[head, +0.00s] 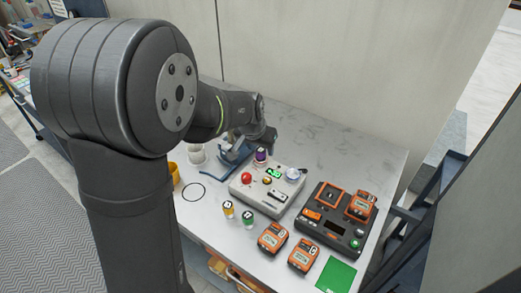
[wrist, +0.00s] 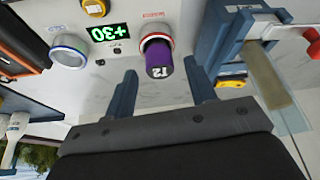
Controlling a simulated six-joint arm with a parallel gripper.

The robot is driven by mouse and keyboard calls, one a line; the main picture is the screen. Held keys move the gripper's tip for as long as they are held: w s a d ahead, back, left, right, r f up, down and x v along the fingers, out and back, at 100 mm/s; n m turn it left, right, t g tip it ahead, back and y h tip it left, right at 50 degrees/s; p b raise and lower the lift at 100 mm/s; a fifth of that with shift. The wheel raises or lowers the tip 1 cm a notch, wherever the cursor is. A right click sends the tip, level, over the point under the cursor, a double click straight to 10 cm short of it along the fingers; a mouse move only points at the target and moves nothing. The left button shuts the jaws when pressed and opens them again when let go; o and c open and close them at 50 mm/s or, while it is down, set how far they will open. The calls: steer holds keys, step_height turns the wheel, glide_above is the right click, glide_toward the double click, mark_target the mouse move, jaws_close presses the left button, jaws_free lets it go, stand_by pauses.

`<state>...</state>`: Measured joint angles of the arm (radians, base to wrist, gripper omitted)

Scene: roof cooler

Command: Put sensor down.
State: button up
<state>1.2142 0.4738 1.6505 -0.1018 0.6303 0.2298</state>
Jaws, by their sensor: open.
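A purple cylinder marked 12, which looks like the sensor (wrist: 160,68), has one end in a red-and-white ring on a white control box (wrist: 112,72). In the head view the sensor (head: 261,155) shows at the box's back edge. My gripper (wrist: 163,88) is open, with one finger on each side of the sensor and visible gaps between. In the head view my gripper (head: 262,140) is above the back of the box, its fingers hard to make out. The box (head: 266,197) has a red button, a green display reading +30 in the wrist view, and a round knob.
A blue stand (head: 235,160) is close beside my gripper. Yellow-topped (head: 228,209) and green-topped (head: 248,219) vials stand in front of the box. A black dock (head: 333,222), orange meters (head: 272,238) and a green card (head: 336,275) lie to the right. The back right table is clear.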

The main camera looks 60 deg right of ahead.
steer(key=v, duration=1)
steer(key=shift+r, duration=0.35)
steer(key=shift+s, duration=0.1)
steer(key=x, duration=1.2)
steer(key=shift+a+f, duration=0.15)
steer(key=shift+f, duration=0.2)
steer(key=shift+r, duration=0.25)
